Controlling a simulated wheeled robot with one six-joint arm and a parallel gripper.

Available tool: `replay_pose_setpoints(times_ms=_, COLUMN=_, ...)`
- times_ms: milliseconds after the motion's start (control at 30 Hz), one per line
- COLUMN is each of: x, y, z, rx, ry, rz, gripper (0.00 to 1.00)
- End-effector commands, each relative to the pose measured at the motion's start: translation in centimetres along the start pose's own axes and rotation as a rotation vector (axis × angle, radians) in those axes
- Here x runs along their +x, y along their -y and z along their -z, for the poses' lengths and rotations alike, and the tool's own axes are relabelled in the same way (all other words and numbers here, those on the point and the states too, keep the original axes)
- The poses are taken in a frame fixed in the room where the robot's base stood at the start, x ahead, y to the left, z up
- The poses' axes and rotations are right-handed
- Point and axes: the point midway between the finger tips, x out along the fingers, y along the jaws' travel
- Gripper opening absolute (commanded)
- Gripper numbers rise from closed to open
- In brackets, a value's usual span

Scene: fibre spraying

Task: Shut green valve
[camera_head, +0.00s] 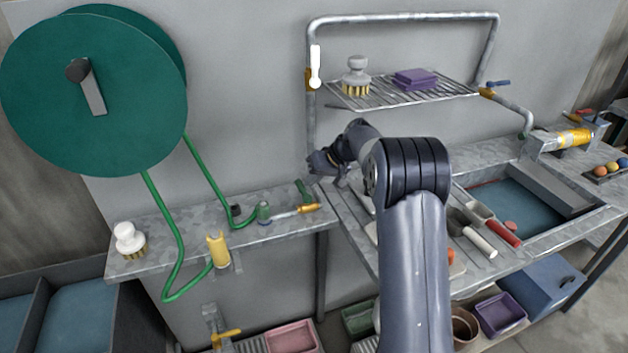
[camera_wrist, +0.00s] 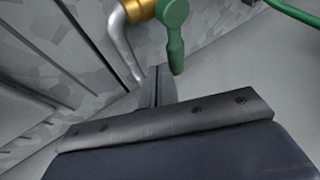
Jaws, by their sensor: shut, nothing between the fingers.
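The green valve handle (camera_head: 303,190) sticks up beside its brass fitting (camera_head: 310,208) on the narrow grey shelf at the left. In the wrist view the green handle (camera_wrist: 174,35) shows close up, attached to the brass fitting (camera_wrist: 141,9) on a metal pipe. My gripper (camera_head: 313,172) is just above and right of the handle in the head view. In the wrist view my gripper (camera_wrist: 161,80) is shut and empty, its tips close to the lower end of the handle. I cannot tell whether they touch.
A green hose (camera_head: 205,180) runs from the big green reel (camera_head: 95,95) to the shelf. A yellow holder (camera_head: 217,250) and a white brush (camera_head: 129,240) are on the left. A bent pipe frame (camera_head: 400,18) carries a wire rack (camera_head: 400,93). The workbench at right holds several tools.

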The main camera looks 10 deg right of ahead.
Motion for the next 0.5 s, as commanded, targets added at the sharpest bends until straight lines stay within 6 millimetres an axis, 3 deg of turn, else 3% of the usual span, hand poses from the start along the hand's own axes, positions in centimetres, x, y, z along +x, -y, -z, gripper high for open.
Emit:
replay_pose_setpoints(times_ms=333, x=-0.1, y=0.0, z=0.0, rx=0.0, ry=-0.001, rz=-0.001, gripper=0.0)
replay_pose_setpoints(times_ms=500, x=-1.8, y=-0.1, z=0.1, rx=0.0, ry=-0.005, rz=-0.002, gripper=0.0)
